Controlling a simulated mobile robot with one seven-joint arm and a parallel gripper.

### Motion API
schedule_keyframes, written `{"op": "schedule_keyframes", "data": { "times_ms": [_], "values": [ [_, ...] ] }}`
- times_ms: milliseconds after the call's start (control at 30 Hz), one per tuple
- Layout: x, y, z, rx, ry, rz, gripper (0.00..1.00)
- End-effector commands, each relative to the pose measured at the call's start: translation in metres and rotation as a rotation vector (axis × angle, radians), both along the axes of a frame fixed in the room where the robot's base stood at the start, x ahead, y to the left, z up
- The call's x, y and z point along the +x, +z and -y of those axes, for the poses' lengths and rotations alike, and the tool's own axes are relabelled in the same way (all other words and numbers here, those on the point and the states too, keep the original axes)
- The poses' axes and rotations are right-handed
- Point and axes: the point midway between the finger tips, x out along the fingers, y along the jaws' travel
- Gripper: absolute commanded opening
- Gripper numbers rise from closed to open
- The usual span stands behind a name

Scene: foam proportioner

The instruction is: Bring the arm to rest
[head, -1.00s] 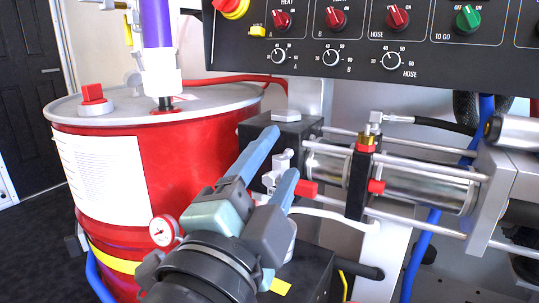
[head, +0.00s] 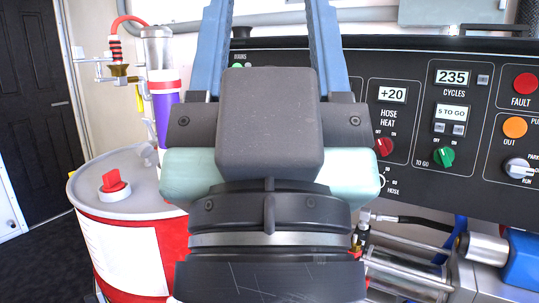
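My gripper (head: 268,30) fills the middle of the head view, close to the camera, with its two blue fingers pointing up. The fingers are wide apart and nothing shows between them in view; their tips run past the top edge. The gripper stands in front of the control panel (head: 408,180) and hides its left part. The wrist below it covers what lies between the red drum (head: 120,250) and the pump cylinder (head: 400,280).
The drum, with a grey lid (head: 85,190) and a purple transfer pump (head: 162,115), stands at the left. A blue and silver motor part (head: 522,262) sits at the lower right. Open dark floor (head: 40,235) and a black door (head: 35,110) lie at the far left.

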Motion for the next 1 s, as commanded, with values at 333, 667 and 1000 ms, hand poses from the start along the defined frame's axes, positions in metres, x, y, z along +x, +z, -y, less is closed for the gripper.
{"op": "schedule_keyframes", "data": {
  "times_ms": [333,667,1000],
  "values": [
    [0.000,0.126,0.000,0.000,0.001,-0.002,0.57],
    [0.001,0.215,-0.001,0.001,0.002,-0.002,0.57],
    [0.001,0.235,-0.001,0.001,0.002,-0.002,0.57]
  ]
}}
